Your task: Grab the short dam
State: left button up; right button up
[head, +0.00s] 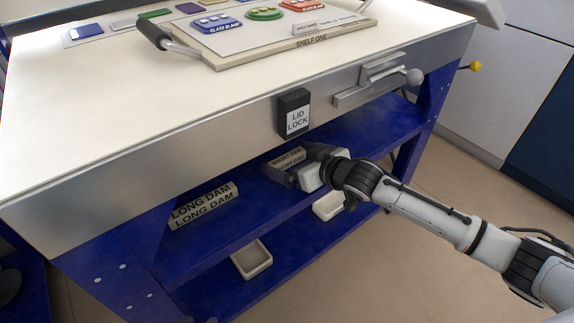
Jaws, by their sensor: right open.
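The short dam (286,159), a small tan block with dark lettering, lies on the blue shelf under the kiln table. My right gripper (284,171) reaches in under the table edge from the right. Its dark fingers are open, right at the short dam, and cover part of it. I cannot tell whether they touch it. A longer tan block marked LONG DAM (204,205) lies on the same shelf to the left, apart from the gripper. My left gripper is not in view.
The metal table edge with a black LID LOCK box (294,113) overhangs the shelf just above the gripper. A latch handle (378,87) juts out to the right. Two pale trays, one at the left (251,259) and one at the right (328,206), sit on the lower shelf.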

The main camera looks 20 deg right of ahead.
jog(key=shift+w, duration=0.1)
jog(key=shift+c, duration=0.3)
jog(key=c, duration=0.9)
